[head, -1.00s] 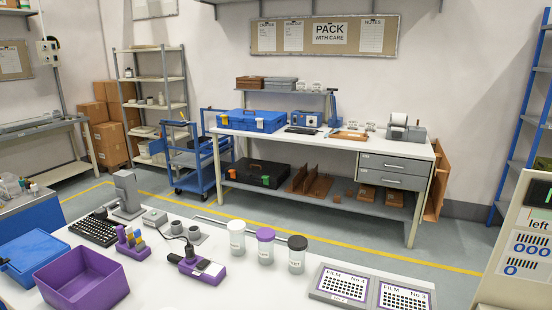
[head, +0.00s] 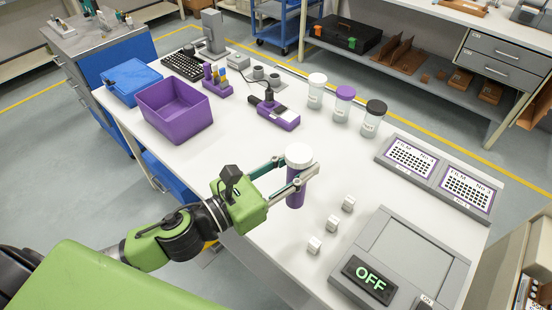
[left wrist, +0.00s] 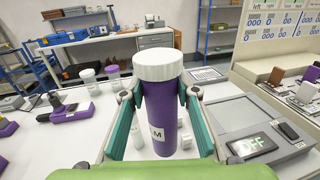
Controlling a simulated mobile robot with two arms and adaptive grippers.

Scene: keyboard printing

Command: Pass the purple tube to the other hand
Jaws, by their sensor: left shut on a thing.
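The purple tube (head: 295,193) has a white cap and stands upright between the fingers of my left gripper (head: 297,171). The left gripper is shut on it just below the cap, at the front part of the white table. In the left wrist view the purple tube (left wrist: 160,110) fills the middle, with a finger on each side and part of a dark-lettered white label showing. Whether its base touches the table is hard to tell. My right gripper is not in view.
Three small white cubes (head: 333,223) lie right of the tube. A grey box with an OFF display (head: 369,279) stands front right.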

